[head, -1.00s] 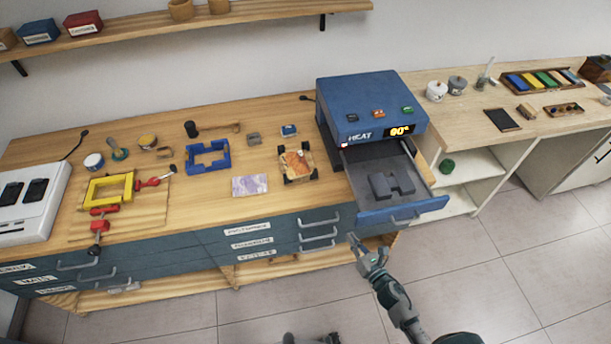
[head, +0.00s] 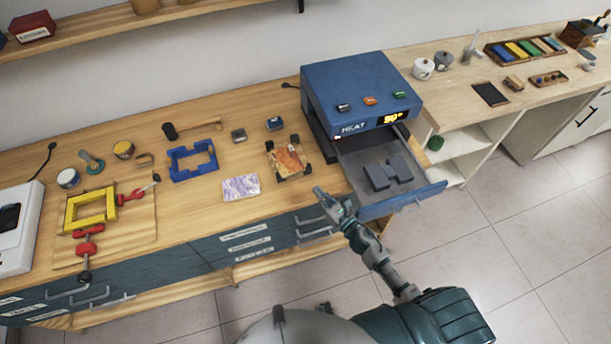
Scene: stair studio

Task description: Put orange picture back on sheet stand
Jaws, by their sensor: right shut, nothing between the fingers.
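The orange picture (head: 291,157) lies on the bench top, within a small light board with dark corner pieces (head: 276,149). I cannot tell whether this board is the sheet stand. My right gripper (head: 319,191) is shut and empty. In the picture it shows just below and right of the orange picture, near the bench's front edge and left of the open drawer. It appears apart from the picture. My left gripper is not clearly in view.
A blue heat press (head: 357,90) stands to the right, its drawer (head: 411,194) pulled out with grey blocks (head: 390,173) inside. A purple sheet (head: 241,187), a blue frame (head: 192,160) and a yellow clamped frame (head: 90,211) lie left. Some bare wood lies between them.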

